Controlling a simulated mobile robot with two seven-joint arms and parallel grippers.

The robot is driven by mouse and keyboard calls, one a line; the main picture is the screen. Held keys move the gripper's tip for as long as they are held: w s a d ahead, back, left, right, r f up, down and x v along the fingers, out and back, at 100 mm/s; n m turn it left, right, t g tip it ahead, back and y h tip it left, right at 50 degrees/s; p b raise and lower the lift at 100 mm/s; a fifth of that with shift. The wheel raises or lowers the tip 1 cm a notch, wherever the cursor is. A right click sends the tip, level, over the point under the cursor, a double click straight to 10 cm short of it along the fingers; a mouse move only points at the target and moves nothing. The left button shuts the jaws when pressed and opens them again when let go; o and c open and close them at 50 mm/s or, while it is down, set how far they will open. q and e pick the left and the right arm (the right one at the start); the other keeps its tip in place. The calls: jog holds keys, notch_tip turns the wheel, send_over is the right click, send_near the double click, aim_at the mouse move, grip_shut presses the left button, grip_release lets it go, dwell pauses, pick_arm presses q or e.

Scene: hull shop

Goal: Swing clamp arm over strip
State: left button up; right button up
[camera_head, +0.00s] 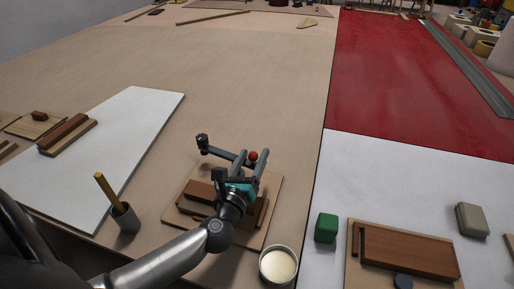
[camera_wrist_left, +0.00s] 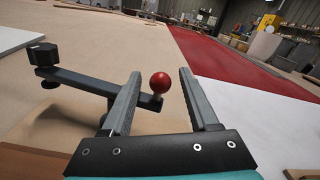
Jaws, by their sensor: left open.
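My left gripper (camera_head: 252,158) is open, its two grey fingers pointing away over the board. In the left wrist view the fingertips (camera_wrist_left: 160,75) stand either side of the clamp arm's red ball knob (camera_wrist_left: 159,82), with gaps visible. The knob (camera_head: 253,155) also shows between the fingers in the head view. The dark clamp arm (camera_wrist_left: 90,82) runs left from the knob to a black screw knob (camera_wrist_left: 44,55); this end (camera_head: 202,141) sits out to the left in the head view. A brown wooden strip (camera_head: 200,190) lies on the board, partly hidden by my wrist.
The plywood board (camera_head: 270,190) rests on the bench. A pencil cup (camera_head: 125,217) stands left of my arm, and a tin of cream material (camera_head: 278,265) to its right. A green block (camera_head: 326,228) and another wooden fixture (camera_head: 405,255) lie further right.

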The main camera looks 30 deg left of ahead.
pick_arm(q)
jog(key=shift+x, duration=1.85)
grip_shut()
